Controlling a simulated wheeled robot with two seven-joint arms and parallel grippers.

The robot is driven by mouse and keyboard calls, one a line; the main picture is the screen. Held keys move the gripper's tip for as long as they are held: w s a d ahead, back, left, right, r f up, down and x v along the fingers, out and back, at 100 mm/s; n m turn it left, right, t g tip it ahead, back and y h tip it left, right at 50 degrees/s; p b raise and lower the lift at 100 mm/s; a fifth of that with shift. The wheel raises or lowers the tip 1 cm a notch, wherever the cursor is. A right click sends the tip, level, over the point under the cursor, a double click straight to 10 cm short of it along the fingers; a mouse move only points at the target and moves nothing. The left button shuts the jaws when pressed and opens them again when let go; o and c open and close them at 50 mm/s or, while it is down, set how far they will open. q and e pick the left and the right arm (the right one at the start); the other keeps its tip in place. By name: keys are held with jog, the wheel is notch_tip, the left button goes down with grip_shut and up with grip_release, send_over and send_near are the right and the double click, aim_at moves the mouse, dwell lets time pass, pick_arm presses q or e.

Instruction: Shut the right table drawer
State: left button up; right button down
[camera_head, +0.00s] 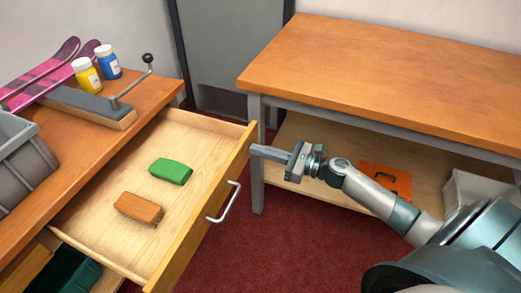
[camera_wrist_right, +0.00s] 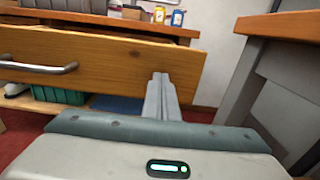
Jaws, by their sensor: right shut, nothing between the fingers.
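The right table drawer (camera_head: 105,213) stands pulled out of the wooden bench at the left of the head view. A green block (camera_head: 170,171) and an orange-brown block (camera_head: 138,208) lie in it. Its front with a metal handle (camera_head: 224,203) faces right. My right gripper (camera_head: 256,151) is shut and empty, with its fingertips at the far end of the drawer front. In the wrist view the fingers (camera_wrist_right: 161,82) are together close to the drawer front (camera_wrist_right: 110,62), well to the right of the handle (camera_wrist_right: 38,68). I cannot tell whether they touch it. My left gripper is not in view.
The bench top (camera_head: 142,95) holds a yellow bottle (camera_head: 86,76), a blue bottle (camera_head: 108,62), pink skis, a clamp-like tool and a grey crate (camera_head: 25,152). A second table (camera_head: 385,75) with a lower shelf stands at the right. Red floor lies between them.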

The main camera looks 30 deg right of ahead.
aim_at(172, 131)
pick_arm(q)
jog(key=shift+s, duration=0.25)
pick_arm(e)
jog(key=shift+w+a, duration=0.1)
